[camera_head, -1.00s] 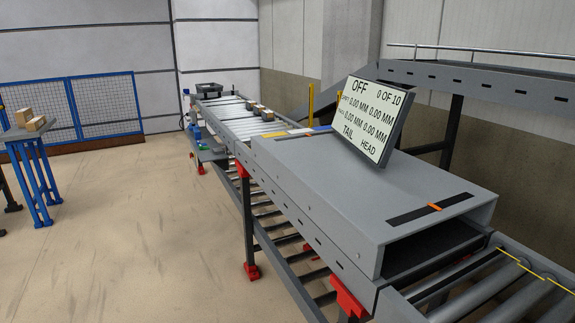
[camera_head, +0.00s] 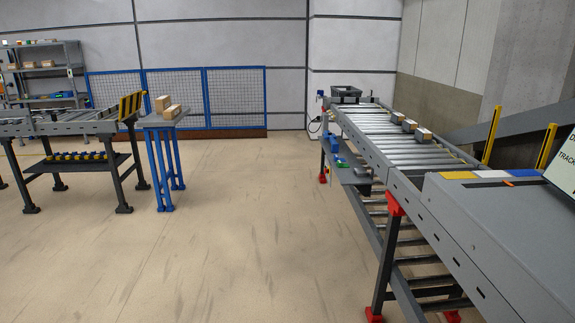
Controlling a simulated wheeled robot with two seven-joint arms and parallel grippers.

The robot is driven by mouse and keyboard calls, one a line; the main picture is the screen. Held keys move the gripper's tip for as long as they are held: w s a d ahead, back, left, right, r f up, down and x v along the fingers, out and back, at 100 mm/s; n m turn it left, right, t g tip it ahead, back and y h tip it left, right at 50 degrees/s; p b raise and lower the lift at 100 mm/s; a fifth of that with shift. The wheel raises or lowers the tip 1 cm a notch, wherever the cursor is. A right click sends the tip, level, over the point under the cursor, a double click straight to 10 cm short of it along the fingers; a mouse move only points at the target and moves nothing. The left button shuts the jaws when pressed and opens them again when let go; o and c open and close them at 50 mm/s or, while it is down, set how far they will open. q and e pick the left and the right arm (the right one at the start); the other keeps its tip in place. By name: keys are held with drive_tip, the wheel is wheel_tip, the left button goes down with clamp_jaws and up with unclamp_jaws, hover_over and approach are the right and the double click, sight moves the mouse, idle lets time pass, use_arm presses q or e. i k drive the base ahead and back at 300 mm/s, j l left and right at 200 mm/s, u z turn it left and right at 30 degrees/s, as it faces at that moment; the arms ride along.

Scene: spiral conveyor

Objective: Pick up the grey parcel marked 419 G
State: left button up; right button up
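Several small parcels sit in a row on the roller conveyor (camera_head: 372,124) at the right: a brown one (camera_head: 397,117), one beside it (camera_head: 409,125) and a nearer one with a greyish side (camera_head: 424,135). Two brown boxes, one upright (camera_head: 162,104) and one lying (camera_head: 172,112), stand on a small blue-legged table (camera_head: 165,122) left of centre. All are too far off to read any marking, so I cannot tell which is 419 G. Neither of my grippers shows.
A grey covered conveyor section (camera_head: 492,215) and yellow posts (camera_head: 491,134) stand at the right. A dark bin (camera_head: 346,92) is at the conveyor's far end. Another conveyor (camera_head: 58,122) and a shelf rack (camera_head: 42,72) are at the left. Open floor (camera_head: 255,230) lies between.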

sight(397, 117)
drive_tip(key=i, duration=2.8)
drive_tip(key=i+l+u, duration=0.2)
drive_tip(key=i, duration=1.25)
drive_tip(key=i+j+z, duration=0.2)
drive_tip(key=i, duration=0.35)
drive_tip(key=i+z, duration=0.2)
drive_tip(key=i, duration=0.4)
drive_tip(key=i+z, duration=0.2)
drive_tip(key=z, duration=0.25)
drive_tip(key=i+z, duration=0.2)
drive_tip(key=z, duration=0.2)
drive_tip(key=i+j+z, duration=0.15)
drive_tip(key=z, duration=0.3)
drive_tip(key=i+z, duration=0.15)
drive_tip(key=z, duration=0.25)
drive_tip(key=i+z, duration=0.2)
drive_tip(key=z, duration=0.2)
drive_tip(key=i+j+z, duration=0.1)
drive_tip(key=z, duration=0.25)
drive_tip(key=i+j+z, duration=0.1)
drive_tip(key=z, duration=0.3)
drive_tip(key=i+j, duration=0.05)
drive_tip(key=i, duration=0.05)
